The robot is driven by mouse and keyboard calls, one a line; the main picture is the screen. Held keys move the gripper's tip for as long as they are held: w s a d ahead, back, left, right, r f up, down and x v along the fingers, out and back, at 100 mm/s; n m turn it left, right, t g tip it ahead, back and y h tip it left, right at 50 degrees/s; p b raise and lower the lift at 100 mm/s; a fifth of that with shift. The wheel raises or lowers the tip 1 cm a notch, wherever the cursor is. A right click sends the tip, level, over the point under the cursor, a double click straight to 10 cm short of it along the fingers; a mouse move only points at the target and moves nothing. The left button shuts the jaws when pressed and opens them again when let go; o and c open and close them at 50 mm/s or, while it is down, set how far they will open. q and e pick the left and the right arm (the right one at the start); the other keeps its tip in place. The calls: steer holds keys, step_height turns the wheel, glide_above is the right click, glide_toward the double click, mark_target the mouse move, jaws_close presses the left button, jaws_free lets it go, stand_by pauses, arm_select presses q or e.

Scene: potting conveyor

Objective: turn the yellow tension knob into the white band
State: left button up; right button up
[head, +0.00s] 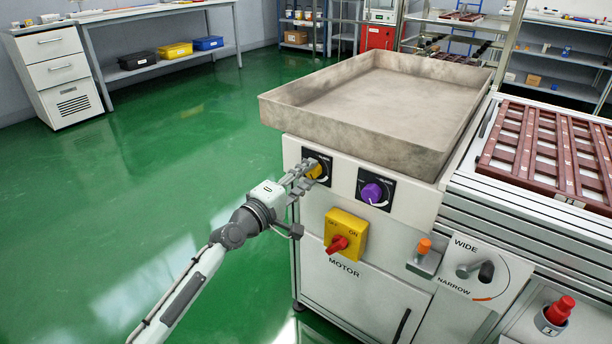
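The yellow tension knob (314,170) sits on a black dial plate at the upper left of the white machine front (340,215). My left gripper (308,174) is at the knob, with its fingers around the knob's sides. The fingers look closed on it, and they hide part of the knob and its dial. The white band on the dial is too small and too covered to make out clearly. My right gripper is not in the head view.
Right of the yellow knob is a purple knob (372,193). Below are a yellow motor switch with a red handle (345,234), an orange button (424,245), a WIDE/NARROW lever (477,268) and a red knob (559,309). A metal tray (370,95) overhangs above. Green floor is free at left.

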arm_select(q)
steer(key=o, duration=0.4)
steer(key=shift+o, duration=0.2)
steer(key=v, duration=1.2)
